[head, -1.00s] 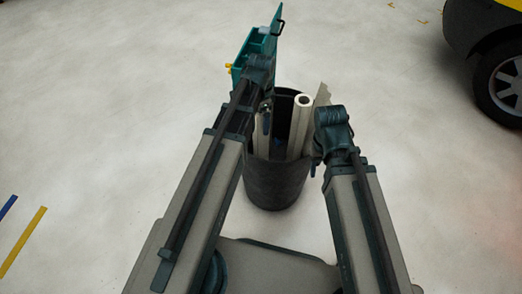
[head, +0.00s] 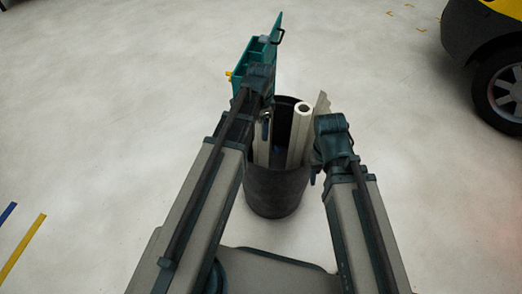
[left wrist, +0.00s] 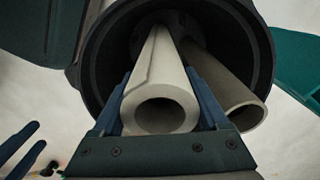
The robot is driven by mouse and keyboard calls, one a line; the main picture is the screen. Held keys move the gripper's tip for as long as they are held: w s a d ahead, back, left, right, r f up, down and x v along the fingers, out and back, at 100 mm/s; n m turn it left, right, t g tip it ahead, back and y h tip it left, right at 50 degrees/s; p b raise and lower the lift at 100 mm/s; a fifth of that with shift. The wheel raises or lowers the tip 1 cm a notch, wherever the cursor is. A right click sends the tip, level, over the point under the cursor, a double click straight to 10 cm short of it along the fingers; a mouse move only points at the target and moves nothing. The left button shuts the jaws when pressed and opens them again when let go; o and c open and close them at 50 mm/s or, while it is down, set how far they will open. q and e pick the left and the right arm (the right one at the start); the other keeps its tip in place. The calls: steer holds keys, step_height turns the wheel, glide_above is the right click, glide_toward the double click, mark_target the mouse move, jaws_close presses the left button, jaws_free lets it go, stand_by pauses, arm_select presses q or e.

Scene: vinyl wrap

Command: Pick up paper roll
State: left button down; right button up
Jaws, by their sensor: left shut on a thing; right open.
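A pale paper roll (left wrist: 160,105) stands in a dark round bin (head: 274,192). In the left wrist view its hollow end faces the camera, between the blue fingers of my left gripper (left wrist: 168,95). My left gripper is shut on this roll near its upper end. In the head view the left gripper (head: 266,128) is at the bin's left side, partly hidden by its arm. A second roll (head: 302,110) with a hollow top leans in the bin, and it also shows in the left wrist view (left wrist: 228,92). My right gripper (head: 314,172) is open beside the bin's right rim.
A teal box with a raised lid (head: 262,50) stands behind the bin. A flat tan piece (head: 321,104) sticks up at the bin's right. A yellow vehicle (head: 490,35) is at the upper right.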

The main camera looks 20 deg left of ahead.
arm_select(q)
step_height(320, 180, up, 10)
steer(key=p, duration=1)
steer(key=shift+r, duration=0.1)
step_height(320, 180, up, 15)
steer(key=p, duration=1.5)
